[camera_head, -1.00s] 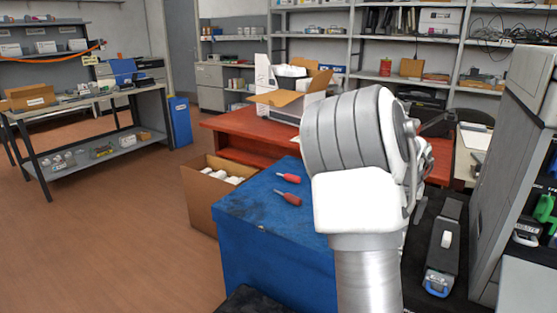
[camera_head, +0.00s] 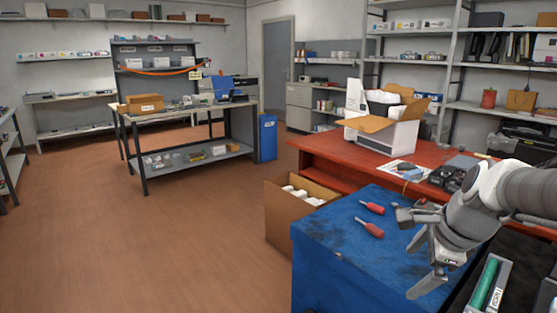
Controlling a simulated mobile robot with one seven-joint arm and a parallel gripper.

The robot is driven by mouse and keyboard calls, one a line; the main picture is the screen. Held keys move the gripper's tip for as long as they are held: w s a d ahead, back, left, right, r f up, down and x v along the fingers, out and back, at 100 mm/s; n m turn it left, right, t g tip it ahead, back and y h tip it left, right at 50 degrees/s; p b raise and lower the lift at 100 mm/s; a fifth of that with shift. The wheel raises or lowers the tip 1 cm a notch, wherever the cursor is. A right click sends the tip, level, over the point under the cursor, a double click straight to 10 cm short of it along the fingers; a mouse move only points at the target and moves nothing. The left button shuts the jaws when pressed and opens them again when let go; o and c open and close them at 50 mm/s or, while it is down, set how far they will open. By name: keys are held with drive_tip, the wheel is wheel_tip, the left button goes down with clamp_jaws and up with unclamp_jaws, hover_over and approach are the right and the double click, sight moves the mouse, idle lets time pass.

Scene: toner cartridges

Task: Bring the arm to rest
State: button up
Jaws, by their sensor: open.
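My arm reaches in from the right edge. My gripper (camera_head: 412,250) is over the right part of the blue cabinet top (camera_head: 345,236). Its jaws are apart and I see nothing between them. Whether the fingertips touch the cabinet is hard to tell.
Two red-handled screwdrivers, one farther (camera_head: 372,207) and one nearer (camera_head: 369,229), lie left of my gripper. A grey holder with a green cylinder (camera_head: 486,283) is at the lower right. A red desk (camera_head: 325,155) bears an open carton (camera_head: 392,135). A cardboard box (camera_head: 285,232) stands left. The left floor is clear.

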drive_tip(key=s+a+n+h, duration=0.1)
drive_tip(key=s+a+n, duration=1.2)
drive_tip(key=n, duration=0.9)
wheel_tip(320, 180, up, 18)
drive_tip(key=d+p, duration=0.1)
drive_tip(key=p, duration=1.6)
drive_tip(key=shift+s+d+r+m+p, duration=0.2)
drive_tip(key=shift+s+m+p, duration=0.1)
drive_tip(key=shift+s, duration=0.15)
drive_tip(key=shift+c, duration=0.3)
